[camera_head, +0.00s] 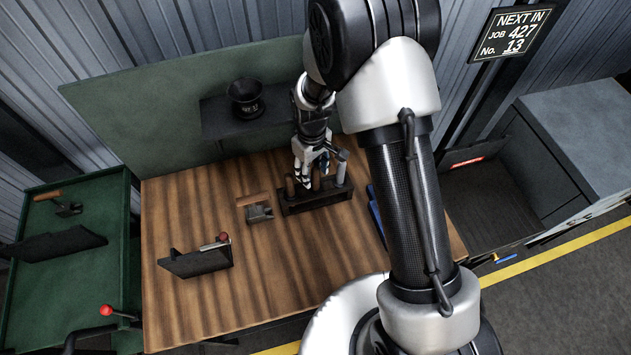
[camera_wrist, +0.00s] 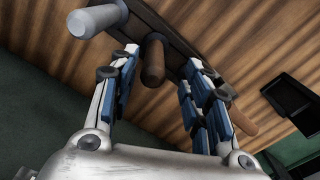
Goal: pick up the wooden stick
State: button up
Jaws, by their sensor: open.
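A dark rack (camera_head: 320,203) stands on the wooden workbench and holds upright pieces. In the wrist view, a brown wooden stick (camera_wrist: 153,62) stands in the rack's middle, between my gripper's fingers (camera_wrist: 161,60), with a gap on both sides. A grey cylinder (camera_wrist: 95,20) stands at the other end (camera_head: 341,168). My gripper (camera_head: 312,178) is open, pointing down over the rack, and hides the middle stick in the head view.
Left of the rack lie a small metal piece with wood (camera_head: 259,213) and a dark plate with a red-knobbed tool (camera_head: 195,260). A black pot (camera_head: 246,95) sits on a shelf behind. A blue item (camera_head: 376,212) lies to the right. The bench front is clear.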

aim_at(316, 181)
jog(key=shift+f, duration=0.7)
jog(key=f, duration=0.2)
jog(key=d+f, duration=0.1)
jog(key=f, duration=0.1)
jog(key=shift+f, duration=0.15)
jog(key=shift+w+f, duration=0.1)
jog(key=shift+f, duration=0.35)
jog(key=shift+c, duration=0.5)
grip_shut()
